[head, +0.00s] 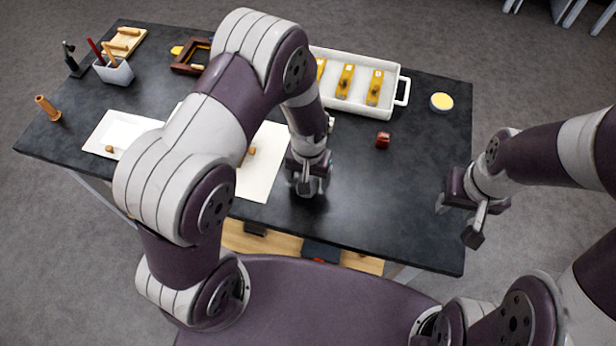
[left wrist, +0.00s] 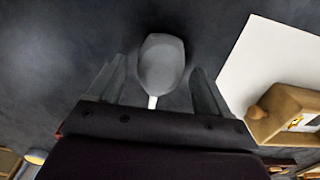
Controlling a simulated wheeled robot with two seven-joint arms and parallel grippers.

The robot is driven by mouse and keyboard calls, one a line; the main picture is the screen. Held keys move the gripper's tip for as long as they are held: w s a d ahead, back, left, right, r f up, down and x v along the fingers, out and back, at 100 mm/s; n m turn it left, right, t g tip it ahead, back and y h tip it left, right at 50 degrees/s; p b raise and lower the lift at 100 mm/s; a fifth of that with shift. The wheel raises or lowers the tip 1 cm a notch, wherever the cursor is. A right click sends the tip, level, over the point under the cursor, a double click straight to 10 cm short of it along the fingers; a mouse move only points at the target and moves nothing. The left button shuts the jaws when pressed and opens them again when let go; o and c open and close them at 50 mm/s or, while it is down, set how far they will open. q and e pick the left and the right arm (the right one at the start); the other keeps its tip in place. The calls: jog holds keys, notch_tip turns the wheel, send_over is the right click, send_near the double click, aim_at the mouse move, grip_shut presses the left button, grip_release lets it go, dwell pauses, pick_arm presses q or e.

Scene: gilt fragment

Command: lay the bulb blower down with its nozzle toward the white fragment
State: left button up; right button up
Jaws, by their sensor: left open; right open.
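The bulb blower (left wrist: 161,62) shows in the left wrist view as a grey bulb with a short white nozzle. The nozzle points down the picture, toward the palm of my left gripper. My left gripper (left wrist: 158,88) is open, with one finger on each side of the blower; I cannot tell whether either touches it. In the head view my left gripper (head: 308,185) is low over the dark table, just right of a white sheet (head: 262,180), and the blower is hidden there. I cannot make out the white fragment for certain. My right gripper (head: 458,220) is open and empty by the table's right edge.
A red object (head: 383,140) and a yellow-topped round tin (head: 441,101) stand to the right. A white tray (head: 402,92) holds yellow pieces at the back. A pen cup (head: 113,72) stands left. The right front table is clear.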

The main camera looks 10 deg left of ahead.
pick_arm(q)
notch_tip(320, 180, up, 11)
jog(key=b, duration=0.1)
jog(key=s+a+r+t, duration=0.1)
jog(key=s+a+r, duration=0.3)
jog(key=s+a, duration=0.3)
jog(key=shift+s+a+r, duration=0.15)
jog(key=shift+s+r, duration=0.25)
jog(key=shift+s, duration=0.35)
jog(key=shift+s, duration=0.15)
